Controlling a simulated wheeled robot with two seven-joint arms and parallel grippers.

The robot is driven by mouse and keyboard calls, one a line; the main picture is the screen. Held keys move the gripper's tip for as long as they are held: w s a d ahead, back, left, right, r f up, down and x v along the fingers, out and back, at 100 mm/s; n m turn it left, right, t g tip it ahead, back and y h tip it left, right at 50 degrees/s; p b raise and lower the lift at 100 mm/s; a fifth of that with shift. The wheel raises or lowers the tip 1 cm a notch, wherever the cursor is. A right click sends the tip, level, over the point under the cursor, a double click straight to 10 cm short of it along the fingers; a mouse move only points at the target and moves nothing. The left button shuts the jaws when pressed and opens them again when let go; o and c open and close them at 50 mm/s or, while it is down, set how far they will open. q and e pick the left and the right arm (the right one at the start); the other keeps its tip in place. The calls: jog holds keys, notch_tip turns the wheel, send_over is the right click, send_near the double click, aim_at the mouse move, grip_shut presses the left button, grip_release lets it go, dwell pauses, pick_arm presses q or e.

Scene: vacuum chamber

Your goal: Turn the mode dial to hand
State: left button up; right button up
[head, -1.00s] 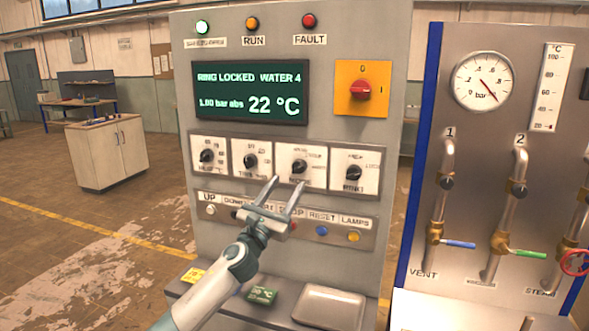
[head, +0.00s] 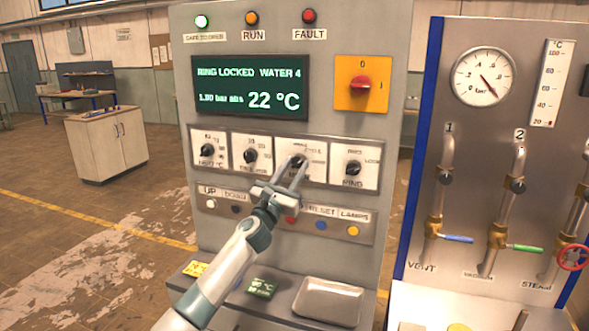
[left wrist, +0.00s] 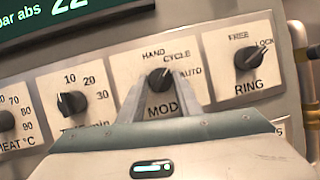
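The mode dial (left wrist: 158,78) is a black knob on a white plate, third in the row of dials; it also shows in the head view (head: 298,161). HAND is printed at its upper left, CYCLE above and AUTO to the right. Its pointer leans to the upper right, near CYCLE. My left gripper (left wrist: 157,88) is at this dial, its two fingers apart, one on each side of the knob's lower part; it shows in the head view too (head: 289,165). I cannot tell whether the fingers touch the knob. The fingers and gripper body hide part of the MODE label. My right gripper is not seen.
The time dial (left wrist: 72,103) is left of the mode dial and the ring dial (left wrist: 249,57) is right of it. A button row (head: 285,217) lies below. A red switch (head: 361,84) and a display (head: 249,87) are above. A metal tray (head: 328,302) sits on the ledge.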

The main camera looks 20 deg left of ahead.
pick_arm(q)
jog(key=shift+c, duration=0.8)
jog(key=shift+n, duration=0.3)
jog(key=shift+d+f+n+y+b, duration=0.15)
jog(key=shift+n+y+b, duration=0.55)
jog(key=shift+n, duration=0.3)
jog(key=n+y+b, duration=0.1)
jog(key=n, duration=0.2)
jog(key=shift+d+y, duration=0.1)
jog(key=shift+y, duration=0.3)
jog(key=n+y+b, duration=0.1)
jog(key=n+y, duration=0.1)
jog(key=n, duration=0.2)
jog(key=shift+d, duration=0.1)
jog(key=shift+n+g+y, duration=0.3)
jog(key=shift+n+y, duration=0.8)
jog(key=shift+n, duration=0.9)
